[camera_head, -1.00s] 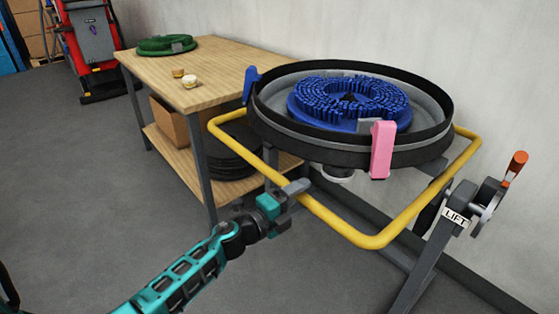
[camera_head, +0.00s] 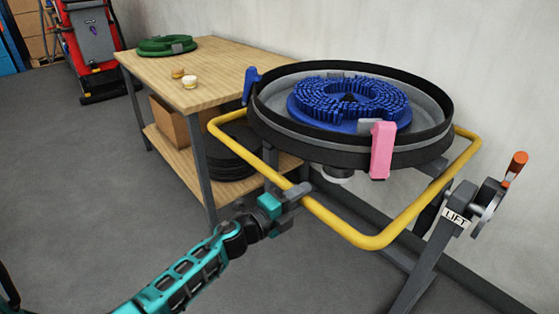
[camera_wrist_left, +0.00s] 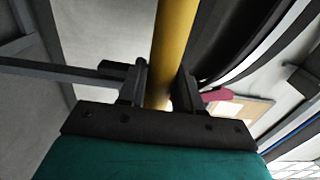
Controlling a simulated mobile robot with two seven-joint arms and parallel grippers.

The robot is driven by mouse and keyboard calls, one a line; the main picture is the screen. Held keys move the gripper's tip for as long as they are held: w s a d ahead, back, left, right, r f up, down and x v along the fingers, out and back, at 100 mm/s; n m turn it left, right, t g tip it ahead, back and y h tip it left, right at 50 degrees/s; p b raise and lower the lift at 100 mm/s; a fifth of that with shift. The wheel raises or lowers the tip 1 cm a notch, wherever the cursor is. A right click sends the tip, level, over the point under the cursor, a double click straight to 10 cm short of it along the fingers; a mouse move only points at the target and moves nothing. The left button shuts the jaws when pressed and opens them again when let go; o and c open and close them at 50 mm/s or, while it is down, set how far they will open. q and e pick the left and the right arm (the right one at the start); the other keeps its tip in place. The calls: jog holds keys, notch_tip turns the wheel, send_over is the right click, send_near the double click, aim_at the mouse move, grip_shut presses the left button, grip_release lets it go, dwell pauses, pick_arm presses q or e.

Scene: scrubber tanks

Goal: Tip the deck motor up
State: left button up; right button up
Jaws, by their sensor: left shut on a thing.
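The deck motor unit is a round black-rimmed deck (camera_head: 350,150) on a stand, with a blue brush ring (camera_head: 345,100) lying face up inside it. A yellow tube rail (camera_head: 375,240) runs around the front of the deck and also shows in the left wrist view (camera_wrist_left: 172,50). A pink handle (camera_head: 382,150) hangs over the deck's front rim. My left gripper (camera_head: 296,194) is shut on the yellow rail at its front left part, and the rail passes between its fingers in the left wrist view (camera_wrist_left: 161,88). My right gripper is not in view.
A crank with an orange grip (camera_head: 516,163) and a LIFT label (camera_head: 455,217) stands at the right. A wooden table (camera_head: 195,75) with a green ring (camera_head: 167,45) stands behind at left. Grey wall lies close behind the deck. Floor at left is clear.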

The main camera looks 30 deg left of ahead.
aim_at(325, 136)
pick_arm(q)
jog(key=r+p, duration=0.2)
jog(key=w+r+p, duration=0.1)
jog(key=r+p, duration=0.1)
jog(key=r, duration=0.1)
jog(key=r+p, duration=0.2)
jog(key=p, duration=0.1)
jog(key=shift+w+d+r, duration=0.2)
jog(key=shift+d+r, duration=0.05)
jog(key=shift+d, duration=0.05)
jog(key=shift+r, duration=0.1)
jog(key=r+p, duration=0.1)
jog(key=r, duration=0.1)
jog(key=w+r+p, duration=0.1)
jog(key=p, duration=0.1)
jog(key=w+d+r+p, duration=0.1)
jog(key=r+p, duration=0.1)
jog(key=shift+w+r, duration=0.25)
jog(key=shift+r, duration=0.1)
jog(key=shift+w+d+r, duration=0.15)
jog(key=shift+w+r, duration=0.1)
jog(key=shift+p, duration=0.3)
